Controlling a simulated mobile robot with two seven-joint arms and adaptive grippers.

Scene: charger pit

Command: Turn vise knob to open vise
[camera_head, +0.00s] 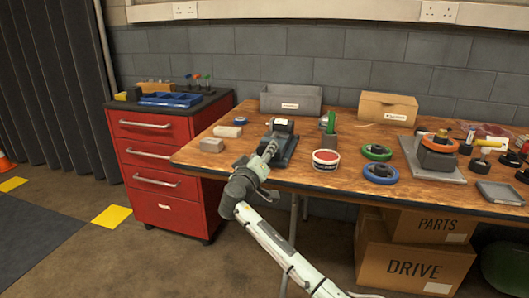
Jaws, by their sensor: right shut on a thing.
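The vise (288,147) is a dark blue-grey block standing on the wooden workbench, left of its middle and near the front edge. My right arm comes up from the bottom of the picture to it. My right gripper (270,147) is at the near side of the vise, shut on the vise knob. The gripper hides the knob, so its turn does not show. The gap between the vise jaws is too small to tell. My left gripper is not in view.
Small blocks lie left of the vise. A red drawer cabinet (165,160) stands at the left.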

